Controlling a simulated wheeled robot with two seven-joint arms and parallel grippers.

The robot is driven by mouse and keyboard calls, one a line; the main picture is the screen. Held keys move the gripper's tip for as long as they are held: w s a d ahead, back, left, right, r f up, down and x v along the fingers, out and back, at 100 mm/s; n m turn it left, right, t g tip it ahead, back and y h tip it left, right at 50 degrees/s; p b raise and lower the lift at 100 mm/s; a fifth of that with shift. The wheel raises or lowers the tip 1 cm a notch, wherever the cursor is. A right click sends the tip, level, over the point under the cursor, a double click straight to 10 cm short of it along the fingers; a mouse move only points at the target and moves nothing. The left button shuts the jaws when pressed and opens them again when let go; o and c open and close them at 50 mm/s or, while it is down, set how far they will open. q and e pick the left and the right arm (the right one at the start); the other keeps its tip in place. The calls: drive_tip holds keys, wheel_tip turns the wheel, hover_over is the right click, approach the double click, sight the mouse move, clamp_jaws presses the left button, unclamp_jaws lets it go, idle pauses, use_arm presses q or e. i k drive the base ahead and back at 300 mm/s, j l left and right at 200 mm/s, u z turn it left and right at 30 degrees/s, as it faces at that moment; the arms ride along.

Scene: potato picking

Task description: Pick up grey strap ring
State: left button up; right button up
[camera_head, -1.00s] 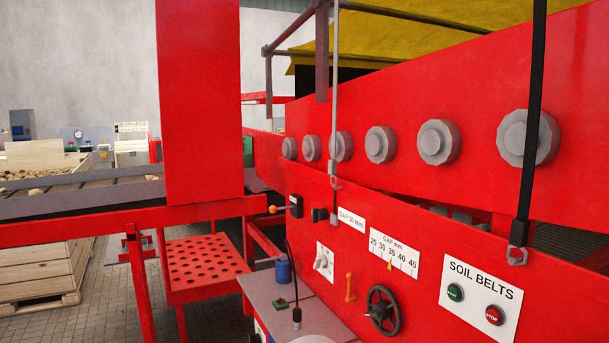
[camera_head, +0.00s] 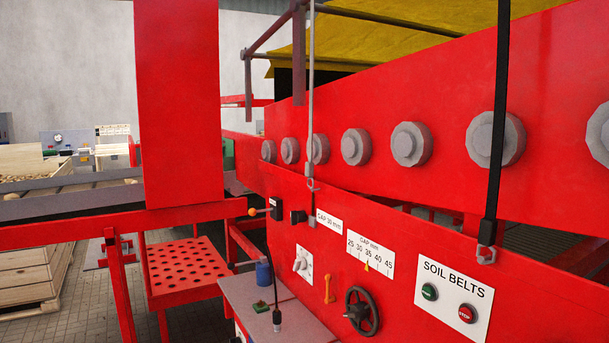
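A black strap (camera_head: 497,120) hangs in front of the red machine at the right and ends in a small grey metal ring (camera_head: 487,256). A thinner grey strap (camera_head: 311,100) hangs nearer the middle, with a small grey ring or hook (camera_head: 313,185) and a short grey piece below it. Both straps hang close to the red panel; I cannot tell whether their lower ends touch it. Neither of my grippers is in view.
The red machine panel carries a SOIL BELTS sign (camera_head: 455,290) with two buttons, a black handwheel (camera_head: 361,311) and an orange lever (camera_head: 329,288). A grey shelf (camera_head: 240,293) holds a blue cup (camera_head: 264,274). A perforated red step (camera_head: 187,265) stands at left.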

sight(310, 169)
drive_tip(key=i+j+z, duration=0.1)
drive_tip(key=z, duration=0.25)
drive_tip(key=i+j+z, duration=0.15)
drive_tip(key=z, duration=0.15)
drive_tip(key=i+j+z, duration=0.1)
drive_tip(key=z, duration=0.25)
